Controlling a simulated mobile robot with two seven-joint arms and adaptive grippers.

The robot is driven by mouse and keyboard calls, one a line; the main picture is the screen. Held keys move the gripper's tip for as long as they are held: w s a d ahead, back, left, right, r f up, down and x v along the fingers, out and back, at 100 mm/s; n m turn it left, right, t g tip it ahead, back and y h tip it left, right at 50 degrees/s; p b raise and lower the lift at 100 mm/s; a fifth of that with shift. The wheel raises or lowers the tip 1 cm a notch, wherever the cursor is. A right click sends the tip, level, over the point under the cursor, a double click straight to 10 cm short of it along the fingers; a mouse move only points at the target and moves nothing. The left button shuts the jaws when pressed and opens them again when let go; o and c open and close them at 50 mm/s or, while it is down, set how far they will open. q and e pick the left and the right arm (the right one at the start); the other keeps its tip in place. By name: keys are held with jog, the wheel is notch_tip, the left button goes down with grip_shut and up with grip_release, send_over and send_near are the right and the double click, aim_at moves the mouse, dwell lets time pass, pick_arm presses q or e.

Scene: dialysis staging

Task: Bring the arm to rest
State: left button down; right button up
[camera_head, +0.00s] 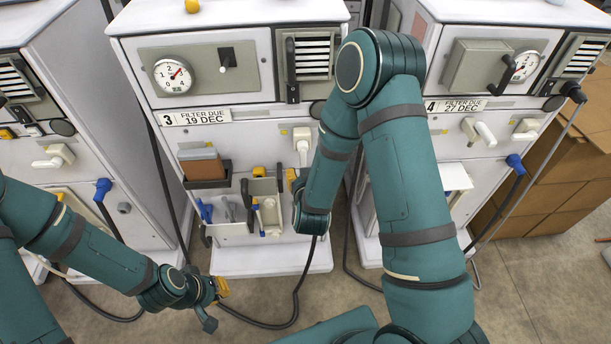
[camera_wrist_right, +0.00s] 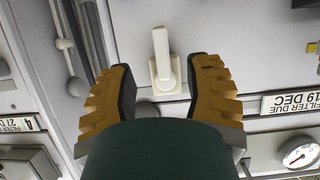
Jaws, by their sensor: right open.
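My right arm (camera_head: 405,180) reaches over to machine 3 (camera_head: 230,130). My right gripper (camera_wrist_right: 162,78) is open and empty, its two orange-padded fingers spread apart. In the right wrist view a white lever handle (camera_wrist_right: 161,48) on the machine front shows between and beyond the fingertips; I cannot tell the gap to it. In the head view this white lever (camera_head: 302,150) is just above the right gripper (camera_head: 294,180), which is mostly hidden by its own wrist. My left gripper (camera_head: 215,300) hangs low at the left, above the floor; its finger opening is unclear.
Machine 4 (camera_head: 500,105) stands close on the right, another machine (camera_head: 70,130) on the left. A bin with tools (camera_head: 250,215) is on machine 3's lower front. Dark hoses (camera_head: 290,315) lie on the floor. Cardboard boxes (camera_head: 560,170) stand at the right.

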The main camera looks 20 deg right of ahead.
jog(key=shift+s+a+r, duration=0.2)
jog(key=shift+s+r, duration=0.05)
jog(key=shift+s, duration=0.35)
jog(key=s+a+f+g+y, duration=0.4)
jog(key=s+f+g, duration=0.1)
jog(key=s, duration=0.4)
jog(key=s+a+f+n+g+y, duration=0.1)
jog(key=s+a+f+g+y, duration=0.3)
jog(key=s, duration=0.5)
jog(key=shift+a+f+n+g, duration=0.3)
jog(key=shift+a+f+g, duration=0.4)
jog(key=shift+g, duration=0.4)
